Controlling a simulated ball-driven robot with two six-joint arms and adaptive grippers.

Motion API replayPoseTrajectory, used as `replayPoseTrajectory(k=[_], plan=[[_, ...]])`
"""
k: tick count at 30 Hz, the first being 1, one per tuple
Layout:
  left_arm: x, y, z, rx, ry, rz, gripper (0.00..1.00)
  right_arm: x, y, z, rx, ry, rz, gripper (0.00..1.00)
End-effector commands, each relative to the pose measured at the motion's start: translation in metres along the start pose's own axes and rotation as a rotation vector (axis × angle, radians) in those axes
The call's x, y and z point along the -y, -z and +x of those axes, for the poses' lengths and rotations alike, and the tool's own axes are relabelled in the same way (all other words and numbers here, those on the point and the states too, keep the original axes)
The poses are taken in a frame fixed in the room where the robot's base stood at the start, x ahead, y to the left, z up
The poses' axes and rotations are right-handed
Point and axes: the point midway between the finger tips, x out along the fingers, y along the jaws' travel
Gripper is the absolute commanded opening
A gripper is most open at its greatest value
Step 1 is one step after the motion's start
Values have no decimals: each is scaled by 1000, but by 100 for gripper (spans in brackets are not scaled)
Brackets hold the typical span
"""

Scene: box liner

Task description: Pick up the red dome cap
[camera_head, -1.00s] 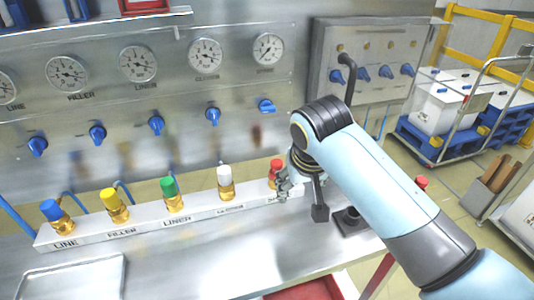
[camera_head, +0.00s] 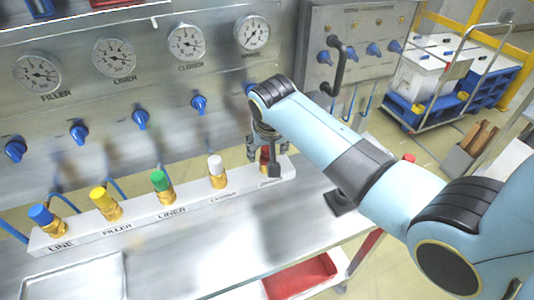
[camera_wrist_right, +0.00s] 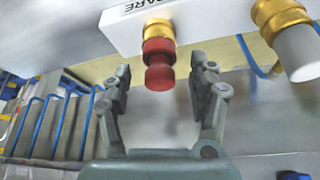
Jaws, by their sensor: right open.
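The red dome cap (camera_wrist_right: 159,62) sits on a brass fitting on the white labelled rail, at the "SPARE" label. In the wrist view it stands between my right gripper's (camera_wrist_right: 160,92) two spread fingers, near their tips, with a gap visible on each side. In the head view my right gripper (camera_head: 264,150) is at the right end of the rail and mostly hides the red cap (camera_head: 266,153). My left gripper is not in view.
The white rail (camera_head: 140,228) also carries blue (camera_head: 40,214), yellow (camera_head: 98,193), green (camera_head: 159,180) and white (camera_head: 216,165) caps on brass fittings. The white-capped fitting (camera_wrist_right: 284,28) is close beside my right gripper. A red tray (camera_head: 300,276) lies below. A gauge panel stands behind.

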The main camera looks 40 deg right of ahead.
Motion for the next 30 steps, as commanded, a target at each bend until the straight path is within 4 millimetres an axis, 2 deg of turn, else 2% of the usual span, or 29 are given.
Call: replayPoseTrajectory(k=[3, 10, 21, 30], plan=[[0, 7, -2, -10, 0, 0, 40, 0, 0, 9, 0, 0, 0, 60], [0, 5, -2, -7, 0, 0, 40, 0, 0, 11, -1, 0, 0, 60], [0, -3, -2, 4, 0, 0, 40, 0, 0, 11, 0, 1, 0, 14], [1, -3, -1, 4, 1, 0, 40, 0, 1, 8, -2, 1, 0, 14]])
